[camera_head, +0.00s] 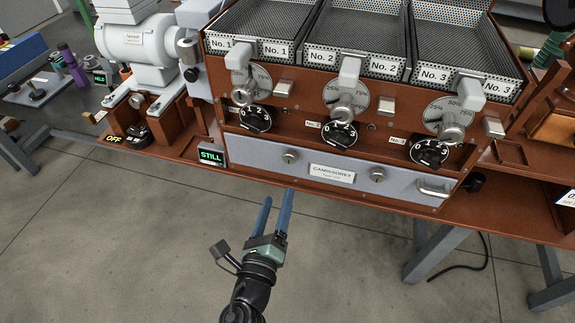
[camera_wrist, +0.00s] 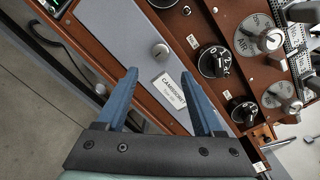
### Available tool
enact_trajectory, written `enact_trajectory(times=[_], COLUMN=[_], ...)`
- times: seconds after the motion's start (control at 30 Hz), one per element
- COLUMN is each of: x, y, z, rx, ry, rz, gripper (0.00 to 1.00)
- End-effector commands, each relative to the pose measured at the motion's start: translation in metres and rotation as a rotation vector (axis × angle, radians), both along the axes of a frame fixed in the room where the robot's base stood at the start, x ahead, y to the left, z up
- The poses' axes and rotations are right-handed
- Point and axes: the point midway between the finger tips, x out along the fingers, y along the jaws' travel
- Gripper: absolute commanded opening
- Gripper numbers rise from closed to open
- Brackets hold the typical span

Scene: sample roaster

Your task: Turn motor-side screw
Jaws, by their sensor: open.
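The silver panel (camera_head: 255,150) on the front of the roaster bears a "CAMISSORET" label and two round screws. The motor-side screw (camera_head: 290,157) is left of the label, on the side of the white motor (camera_head: 140,42). It also shows in the wrist view (camera_wrist: 160,50), just beyond the fingertips. The other screw (camera_head: 377,174) is right of the label; I cannot make it out in the wrist view. My gripper (camera_head: 277,196) is open and empty, its blue fingers pointing at the panel, below and apart from the motor-side screw. In the wrist view my gripper (camera_wrist: 158,74) spans the label's edge.
Three black dials, such as the left one (camera_head: 256,119), sit above the panel. A "STILL" display (camera_head: 211,155) stands at its left end and a metal handle (camera_head: 434,187) at its right. A brown ledge (camera_head: 355,205) runs below. The floor in front is clear.

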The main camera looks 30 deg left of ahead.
Motion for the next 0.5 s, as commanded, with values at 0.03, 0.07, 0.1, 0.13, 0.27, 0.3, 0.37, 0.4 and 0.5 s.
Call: enact_trajectory(times=[0.03,0.07,0.1,0.13,0.27,0.3,0.37,0.4,0.5], x=[0.010,0.015,0.022,0.027,0.048,0.054,0.063,0.068,0.081], y=[0.003,0.005,0.007,0.008,0.016,0.018,0.022,0.024,0.028], z=[0.002,0.003,0.003,0.003,0.003,0.002,0.002,0.001,0.001], rx=[0.001,0.001,0.001,0.002,0.002,0.002,0.002,0.002,0.003], ry=[-0.003,-0.003,-0.004,-0.003,-0.004,-0.002,-0.003,-0.003,-0.003], rz=[-0.001,-0.001,-0.001,-0.002,-0.001,-0.001,-0.001,-0.001,-0.001], gripper=[0.69,0.69,0.69,0.69,0.69,0.69,0.69,0.69,0.69])
